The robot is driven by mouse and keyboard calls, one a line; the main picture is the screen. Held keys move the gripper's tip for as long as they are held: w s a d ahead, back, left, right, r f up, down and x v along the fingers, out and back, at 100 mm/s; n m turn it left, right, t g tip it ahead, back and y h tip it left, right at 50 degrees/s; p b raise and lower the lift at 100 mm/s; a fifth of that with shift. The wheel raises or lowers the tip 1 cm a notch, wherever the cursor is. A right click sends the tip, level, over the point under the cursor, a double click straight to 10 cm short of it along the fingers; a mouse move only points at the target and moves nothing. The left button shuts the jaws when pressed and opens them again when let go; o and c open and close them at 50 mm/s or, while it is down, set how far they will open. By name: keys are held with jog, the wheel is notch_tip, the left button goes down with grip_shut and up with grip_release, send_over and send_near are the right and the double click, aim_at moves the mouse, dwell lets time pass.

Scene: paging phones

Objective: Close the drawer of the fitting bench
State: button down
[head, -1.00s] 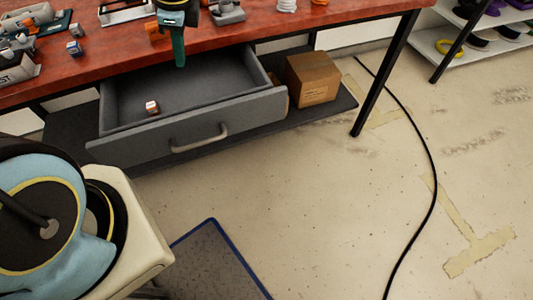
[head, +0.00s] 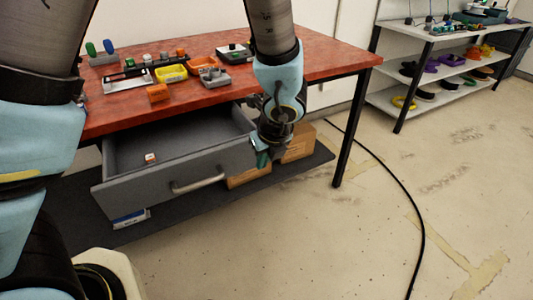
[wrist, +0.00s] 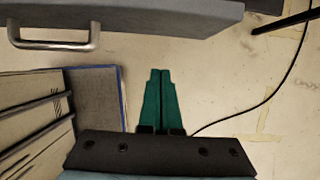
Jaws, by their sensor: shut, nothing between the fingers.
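The grey drawer (head: 165,190) of the fitting bench (head: 115,108) stands pulled out, with its front panel and bar handle (head: 198,184) facing the room. A small white and orange block (head: 150,158) lies inside it. My gripper (head: 262,160) is shut and empty, pointing down by the right end of the drawer front; whether it touches is unclear. In the wrist view, the green fingers (wrist: 160,95) are together over the floor. The drawer front (wrist: 150,15) and its handle (wrist: 55,38) lie above them there, apart from the fingertips in the picture.
A black bench leg (head: 350,130) stands to the right. A black cable (head: 408,195) crosses the floor. Shelving (head: 440,90) stands at the back right. The floor before the drawer is largely clear.

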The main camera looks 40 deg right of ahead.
jog(key=shift+w+d+f+p, duration=0.1)
jog(key=shift+w+f+p, duration=0.2)
jog(key=shift+w, duration=0.5)
jog(key=shift+w+d+f+p, duration=0.15)
jog(key=shift+w+f, duration=0.1)
jog(key=shift+w, duration=0.55)
jog(key=shift+w+d+f+p, duration=0.1)
jog(key=shift+w+f+p, duration=0.2)
jog(key=shift+w, duration=0.5)
jog(key=shift+a, duration=0.1)
jog(key=shift+w, duration=0.15)
